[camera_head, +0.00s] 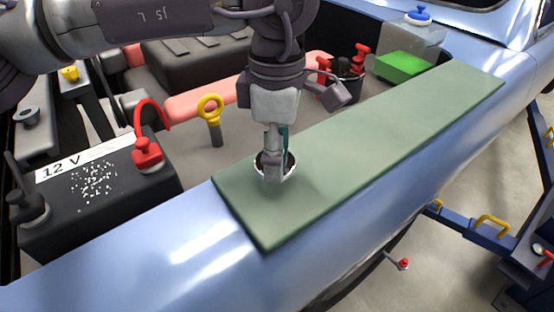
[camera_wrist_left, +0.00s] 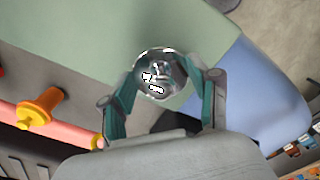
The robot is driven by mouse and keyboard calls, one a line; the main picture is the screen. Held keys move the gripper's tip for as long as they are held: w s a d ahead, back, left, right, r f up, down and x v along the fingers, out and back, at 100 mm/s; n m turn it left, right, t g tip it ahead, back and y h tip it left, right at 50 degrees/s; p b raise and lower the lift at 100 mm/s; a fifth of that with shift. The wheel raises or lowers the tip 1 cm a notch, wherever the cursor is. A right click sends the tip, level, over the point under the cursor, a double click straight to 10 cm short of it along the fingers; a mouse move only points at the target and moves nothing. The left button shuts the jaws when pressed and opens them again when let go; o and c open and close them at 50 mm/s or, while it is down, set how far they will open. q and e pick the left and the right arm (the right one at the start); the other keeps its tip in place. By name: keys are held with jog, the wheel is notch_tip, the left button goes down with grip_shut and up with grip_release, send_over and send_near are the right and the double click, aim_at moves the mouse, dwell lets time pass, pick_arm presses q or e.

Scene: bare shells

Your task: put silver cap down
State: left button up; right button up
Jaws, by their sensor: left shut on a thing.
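The silver cap (camera_wrist_left: 160,74) is a round, shiny disc between the two fingers of my left gripper (camera_wrist_left: 163,85) in the left wrist view. In the head view the left gripper (camera_head: 276,170) points down over the near-left part of the green mat on the fender. The fingers are shut on the cap (camera_head: 262,172), which shows as a dark round thing with a bright rim, partly hidden by the fingers. It is at or just above the mat; I cannot tell whether it touches. My right gripper is not in view.
The green mat (camera_head: 390,125) is clear to the right. A 12 V battery (camera_head: 95,190) with a red terminal stands left in the engine bay. A yellow-ringed dipstick (camera_head: 212,115) rises nearby. A reservoir with a blue cap (camera_head: 416,18) is at the back right.

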pick_arm(q)
notch_tip(320, 180, down, 3)
jog(key=shift+s+f+p, duration=0.1)
jog(key=shift+f+p, duration=0.05)
jog(key=shift+p, duration=0.7)
jog(key=shift+f, duration=0.35)
jog(key=o, duration=1.1)
jog(key=shift+c, duration=0.2)
jog(key=shift+r, duration=0.15)
jog(key=shift+r+b, duration=0.3)
notch_tip(320, 180, up, 10)
jog(key=shift+r+b, duration=0.25)
jog(key=shift+b, duration=0.95)
jog(key=shift+r, duration=0.4)
